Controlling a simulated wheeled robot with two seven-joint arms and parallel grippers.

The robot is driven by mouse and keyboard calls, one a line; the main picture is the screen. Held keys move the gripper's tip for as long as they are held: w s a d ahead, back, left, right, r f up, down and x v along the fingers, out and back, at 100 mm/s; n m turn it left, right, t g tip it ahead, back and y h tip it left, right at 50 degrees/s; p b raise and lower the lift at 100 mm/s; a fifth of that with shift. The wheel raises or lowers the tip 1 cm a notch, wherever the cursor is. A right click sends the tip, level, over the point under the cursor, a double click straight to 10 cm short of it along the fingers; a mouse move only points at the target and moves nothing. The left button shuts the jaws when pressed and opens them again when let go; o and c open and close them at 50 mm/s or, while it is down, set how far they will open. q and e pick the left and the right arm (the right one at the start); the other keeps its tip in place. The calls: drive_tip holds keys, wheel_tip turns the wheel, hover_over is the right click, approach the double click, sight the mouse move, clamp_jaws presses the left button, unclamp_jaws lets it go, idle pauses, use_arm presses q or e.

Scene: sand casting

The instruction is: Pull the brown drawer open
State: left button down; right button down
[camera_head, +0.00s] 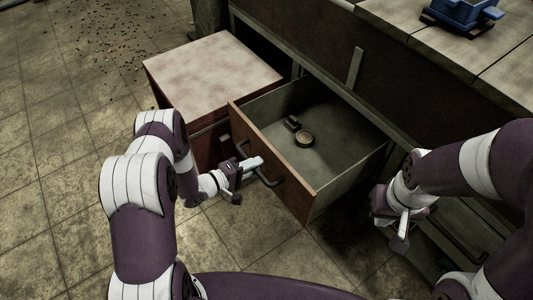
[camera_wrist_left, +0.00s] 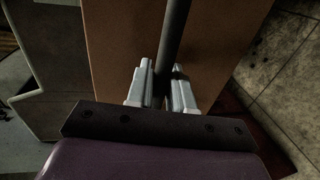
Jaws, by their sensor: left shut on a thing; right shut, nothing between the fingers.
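The brown drawer (camera_head: 262,150) stands pulled out from under the workbench, and its grey inside shows. Its dark bar handle (camera_head: 270,180) is on the front panel. My left gripper (camera_head: 256,162) is shut on the handle. In the left wrist view the two pale fingers (camera_wrist_left: 160,85) sit on either side of the dark handle bar (camera_wrist_left: 174,40), with the brown drawer front (camera_wrist_left: 115,50) behind. My right gripper (camera_head: 402,232) is shut and empty, to the right of the drawer and apart from it.
Two small objects, a round one (camera_head: 304,139) and a blocky one (camera_head: 292,123), lie inside the drawer. A reddish cabinet with a pale top (camera_head: 213,70) stands to the left. A blue item (camera_head: 462,12) sits on the workbench (camera_head: 480,55).

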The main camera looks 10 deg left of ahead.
use_arm(q)
drive_tip(key=shift+f+v, duration=0.2)
drive_tip(key=shift+v, duration=0.8)
drive_tip(key=c, duration=1.2)
unclamp_jaws()
drive_tip(key=p+v, duration=0.3)
drive_tip(key=v, duration=0.9)
drive_tip(key=shift+s+a, duration=0.25)
drive_tip(key=shift+s, duration=0.05)
